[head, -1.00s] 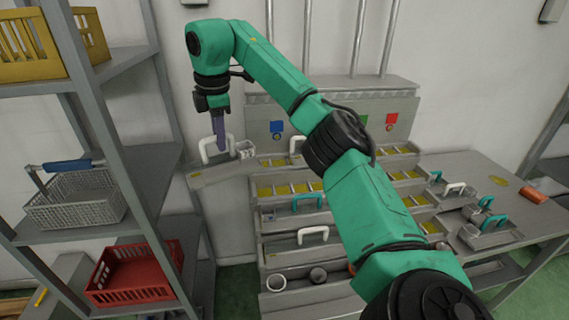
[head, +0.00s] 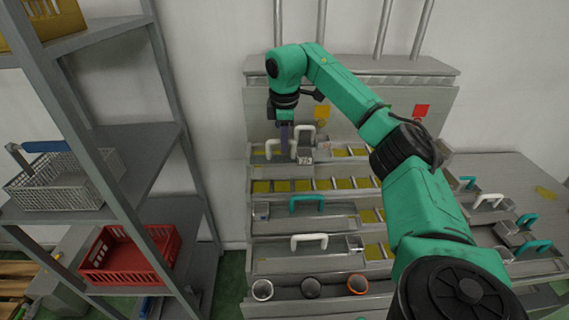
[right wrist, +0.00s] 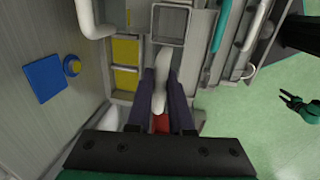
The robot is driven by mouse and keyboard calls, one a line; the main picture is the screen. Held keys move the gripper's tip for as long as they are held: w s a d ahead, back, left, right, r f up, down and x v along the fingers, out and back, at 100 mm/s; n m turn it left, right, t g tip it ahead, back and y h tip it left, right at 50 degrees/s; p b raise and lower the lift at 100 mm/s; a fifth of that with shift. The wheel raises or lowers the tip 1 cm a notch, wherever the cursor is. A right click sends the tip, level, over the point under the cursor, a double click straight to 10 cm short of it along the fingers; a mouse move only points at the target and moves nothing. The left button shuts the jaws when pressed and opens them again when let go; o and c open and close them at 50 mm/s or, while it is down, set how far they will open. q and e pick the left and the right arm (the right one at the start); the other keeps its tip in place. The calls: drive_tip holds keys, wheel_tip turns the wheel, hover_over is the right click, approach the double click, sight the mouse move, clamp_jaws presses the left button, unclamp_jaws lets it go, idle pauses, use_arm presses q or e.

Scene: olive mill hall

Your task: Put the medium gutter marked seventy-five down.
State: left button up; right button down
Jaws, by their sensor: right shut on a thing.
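My right gripper (head: 285,150) is shut on the white handle (right wrist: 162,85) of a grey gutter. The gutter's end box (head: 308,170) bears a small label that seems to read 75. The gutter is at the left of the rack's top tier (head: 345,150); I cannot tell whether it touches the tier. Another white handle (head: 305,130) stands just behind it. In the right wrist view the handle lies between the fingers, with the square end box (right wrist: 170,25) beyond. My left gripper (right wrist: 286,97) shows small at the right there, its jaws apart.
Lower tiers hold a teal-handled gutter (head: 307,204) and a white-handled gutter (head: 309,242). A shelf (head: 160,130) with baskets is left; a side table (head: 520,180) is right.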

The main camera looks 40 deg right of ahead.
sight(284, 159)
drive_tip(key=f, duration=0.3)
drive_tip(key=shift+s+d+f, duration=0.1)
drive_tip(key=shift+d+f, duration=0.1)
drive_tip(key=shift+f, duration=0.2)
drive_tip(key=f, duration=0.1)
drive_tip(key=f+p, duration=0.1)
drive_tip(key=shift+a+f, duration=0.25)
drive_tip(key=shift+f, duration=0.05)
drive_tip(key=shift+d+f, duration=0.15)
drive_tip(key=shift+f, duration=0.2)
drive_tip(key=c, duration=0.8)
unclamp_jaws()
use_arm(q)
drive_tip(key=shift+d+r, duration=0.55)
drive_tip(key=shift+d, duration=0.25)
use_arm(e)
drive_tip(key=shift+r, duration=0.1)
use_arm(q)
drive_tip(key=shift+f+b, duration=0.8)
drive_tip(key=shift+b, duration=0.05)
use_arm(e)
drive_tip(key=r, duration=0.4)
drive_tip(key=s+a+r, duration=0.1)
drive_tip(key=r, duration=0.6)
drive_tip(key=shift+s+a+r, duration=0.15)
drive_tip(key=shift+s+r, duration=0.1)
drive_tip(key=shift+r, duration=0.15)
